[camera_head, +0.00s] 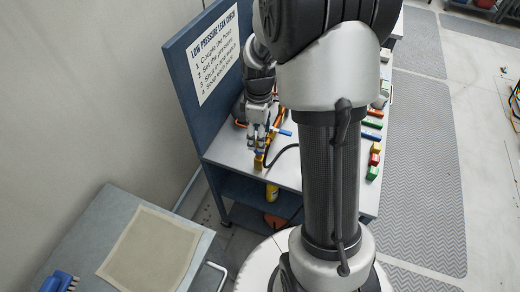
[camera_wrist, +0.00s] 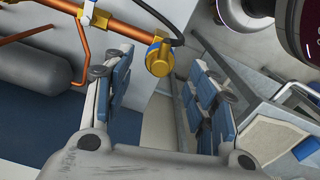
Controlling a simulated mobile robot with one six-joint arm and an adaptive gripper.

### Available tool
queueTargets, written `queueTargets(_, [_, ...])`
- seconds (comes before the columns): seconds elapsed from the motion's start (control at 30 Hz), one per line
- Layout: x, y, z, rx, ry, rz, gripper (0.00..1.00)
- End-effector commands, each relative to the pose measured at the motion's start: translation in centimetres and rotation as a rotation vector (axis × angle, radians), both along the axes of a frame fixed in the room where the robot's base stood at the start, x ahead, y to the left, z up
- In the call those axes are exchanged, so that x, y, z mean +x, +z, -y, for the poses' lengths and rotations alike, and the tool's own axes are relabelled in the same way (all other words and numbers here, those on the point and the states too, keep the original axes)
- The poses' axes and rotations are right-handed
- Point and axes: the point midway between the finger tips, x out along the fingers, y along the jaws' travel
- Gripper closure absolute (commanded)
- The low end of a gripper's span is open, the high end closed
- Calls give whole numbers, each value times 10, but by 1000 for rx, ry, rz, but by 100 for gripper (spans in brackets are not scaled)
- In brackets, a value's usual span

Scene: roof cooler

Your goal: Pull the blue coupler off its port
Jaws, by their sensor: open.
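In the wrist view, a brass fitting with a blue ring, which looks like the blue coupler (camera_wrist: 155,47), sits at the end of a copper-coloured pipe (camera_wrist: 120,27). A black hose passes just above it. My gripper (camera_wrist: 155,75) is open, with its blue-padded fingers spread to either side below the fitting. In the head view, my gripper (camera_head: 258,146) hangs over the near left end of the bench, close above a brass piece (camera_head: 258,163). Whether they touch cannot be told.
A blue board with a printed sign (camera_head: 214,50) stands behind the bench (camera_head: 228,153). Coloured blocks (camera_head: 374,147) line the bench's right side. A grey tank (camera_wrist: 35,72) and more copper pipe lie left in the wrist view. A table with a tan mat (camera_head: 150,250) stands front left.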

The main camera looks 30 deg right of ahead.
Motion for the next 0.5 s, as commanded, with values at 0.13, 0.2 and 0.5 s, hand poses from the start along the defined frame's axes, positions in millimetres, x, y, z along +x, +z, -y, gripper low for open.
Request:
queueTargets(0.13, [-1,-27,0,1,0,-2,48])
queueTargets(0.2, [0,-36,0,1,0,-1,48])
queueTargets(0.5, [0,-49,0,0,0,0,48])
